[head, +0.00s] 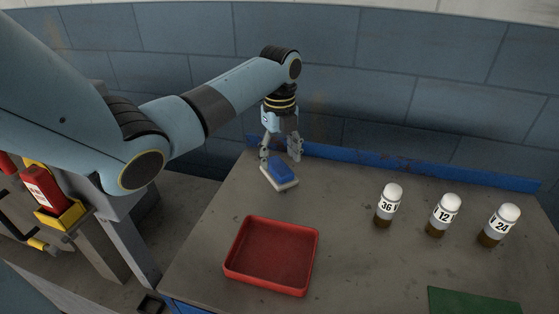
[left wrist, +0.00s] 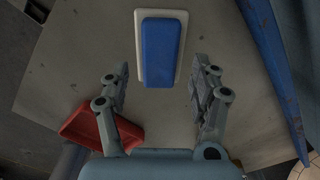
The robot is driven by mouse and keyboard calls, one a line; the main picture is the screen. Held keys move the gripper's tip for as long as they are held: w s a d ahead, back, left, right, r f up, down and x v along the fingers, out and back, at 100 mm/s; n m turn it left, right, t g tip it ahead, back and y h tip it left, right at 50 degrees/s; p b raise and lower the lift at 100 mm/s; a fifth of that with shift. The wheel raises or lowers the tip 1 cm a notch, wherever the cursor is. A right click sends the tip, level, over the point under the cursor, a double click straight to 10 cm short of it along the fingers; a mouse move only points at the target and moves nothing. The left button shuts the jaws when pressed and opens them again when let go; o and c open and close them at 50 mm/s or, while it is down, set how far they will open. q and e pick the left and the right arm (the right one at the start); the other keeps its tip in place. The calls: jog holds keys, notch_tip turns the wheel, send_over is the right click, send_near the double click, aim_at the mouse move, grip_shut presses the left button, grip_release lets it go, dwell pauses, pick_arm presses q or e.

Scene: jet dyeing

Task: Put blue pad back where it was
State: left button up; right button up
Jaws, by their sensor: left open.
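The blue pad (head: 281,169) lies on a white base (head: 289,184) on the grey table, near its far left corner. It also shows in the left wrist view (left wrist: 161,52), with the white base (left wrist: 139,48) around its edges. My left gripper (head: 281,158) is open and points down at the far end of the pad. A gap between gripper and pad is hard to judge. My right gripper is not in view.
A red tray (head: 271,256) sits empty on the table in front of the pad. White-capped bottles marked 36 (head: 388,206), 12 (head: 443,215) and 24 (head: 499,225) stand to the right. A green mat (head: 474,302) lies front right. A blue rail (head: 420,170) edges the back.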

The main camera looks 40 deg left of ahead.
aim_at(280, 166)
pick_arm(q)
notch_tip(280, 166, up, 9)
dwell(0.8)
